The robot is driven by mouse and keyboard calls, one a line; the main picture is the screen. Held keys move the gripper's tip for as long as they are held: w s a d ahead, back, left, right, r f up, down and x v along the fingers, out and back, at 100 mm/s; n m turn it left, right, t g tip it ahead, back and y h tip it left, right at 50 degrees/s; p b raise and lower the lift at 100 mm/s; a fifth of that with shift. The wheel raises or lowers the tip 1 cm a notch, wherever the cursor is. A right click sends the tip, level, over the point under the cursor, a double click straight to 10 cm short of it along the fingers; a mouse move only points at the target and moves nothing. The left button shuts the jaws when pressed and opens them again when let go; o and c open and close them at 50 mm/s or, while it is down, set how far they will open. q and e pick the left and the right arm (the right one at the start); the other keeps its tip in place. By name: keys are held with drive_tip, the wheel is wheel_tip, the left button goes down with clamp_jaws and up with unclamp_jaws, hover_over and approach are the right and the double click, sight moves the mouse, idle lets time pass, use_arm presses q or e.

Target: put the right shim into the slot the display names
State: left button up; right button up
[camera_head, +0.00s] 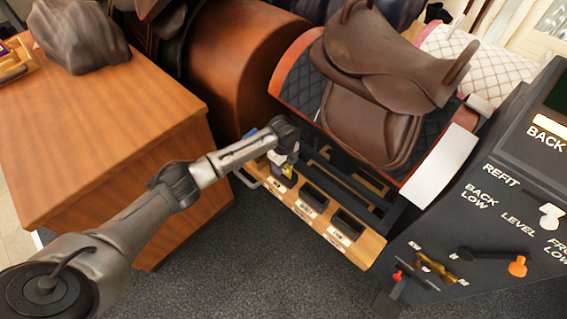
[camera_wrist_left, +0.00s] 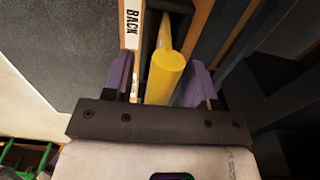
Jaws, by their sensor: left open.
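My left gripper (camera_head: 284,168) is over the left end of the wooden slot rack (camera_head: 368,248). In the left wrist view its two purple fingertips (camera_wrist_left: 158,82) are open, one on each side of a yellow shim (camera_wrist_left: 165,78). The shim's far end reaches into a dark slot beside the label BACK (camera_wrist_left: 132,20); how deep it sits I cannot tell. Two more dark slots, the middle one (camera_head: 314,196) and the right one (camera_head: 347,223), look empty. The display panel (camera_head: 480,240) at right has BACK under a lit strip (camera_head: 550,126). My right gripper is not in view.
A brown saddle (camera_head: 385,60) rests on a stand just behind the rack. A wooden cabinet (camera_head: 100,130) stands at left. The panel's front has a red lever (camera_head: 397,277) and an orange knob (camera_head: 517,266). Grey carpet (camera_head: 265,265) in front is clear.

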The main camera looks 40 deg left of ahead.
use_arm(q)
drive_tip(key=shift+r, duration=0.1)
wheel_tip(320, 180, up, 14)
drive_tip(key=p, duration=0.5)
drive_tip(key=shift+f, duration=0.2)
